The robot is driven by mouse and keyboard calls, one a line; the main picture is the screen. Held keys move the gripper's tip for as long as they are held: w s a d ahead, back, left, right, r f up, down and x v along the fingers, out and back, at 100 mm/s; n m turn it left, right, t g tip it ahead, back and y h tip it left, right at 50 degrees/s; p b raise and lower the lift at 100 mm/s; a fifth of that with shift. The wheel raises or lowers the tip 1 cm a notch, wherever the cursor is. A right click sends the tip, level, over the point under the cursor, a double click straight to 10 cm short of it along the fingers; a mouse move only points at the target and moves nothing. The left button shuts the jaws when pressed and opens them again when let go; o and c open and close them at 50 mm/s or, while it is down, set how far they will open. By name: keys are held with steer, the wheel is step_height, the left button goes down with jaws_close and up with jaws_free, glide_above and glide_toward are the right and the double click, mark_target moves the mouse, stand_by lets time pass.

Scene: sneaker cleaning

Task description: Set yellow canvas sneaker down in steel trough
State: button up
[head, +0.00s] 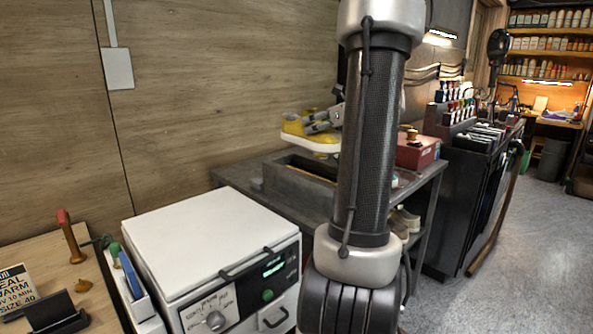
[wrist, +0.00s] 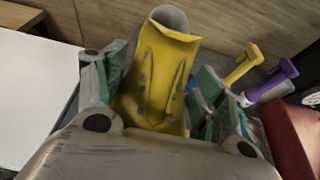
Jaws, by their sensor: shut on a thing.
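The yellow canvas sneaker (head: 297,128) with a white sole is held in the air above the dark workbench. In the wrist view the sneaker (wrist: 157,80) sits between the two green-padded fingers. My gripper (head: 322,124) is shut on the sneaker; it also shows in the wrist view (wrist: 155,95). The steel trough (head: 290,178) is a grey open box on the bench, below the sneaker and apart from it. Part of the trough and bench is hidden behind my arm.
A white oven-like box (head: 215,240) with a knob stands in front left of the bench. A red box (head: 417,152) stands on the bench to the right. Yellow (wrist: 243,66) and purple (wrist: 272,82) handled tools stand near the wall. Shoes (head: 405,220) sit on a lower shelf.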

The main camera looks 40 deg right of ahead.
steer(key=shift+w+f, duration=0.15)
steer(key=shift+w, duration=0.2)
step_height(320, 180, down, 10)
steer(key=shift+r, duration=0.2)
steer(key=shift+f, duration=0.1)
steer(key=o, duration=1.3)
steer(key=shift+c, duration=0.2)
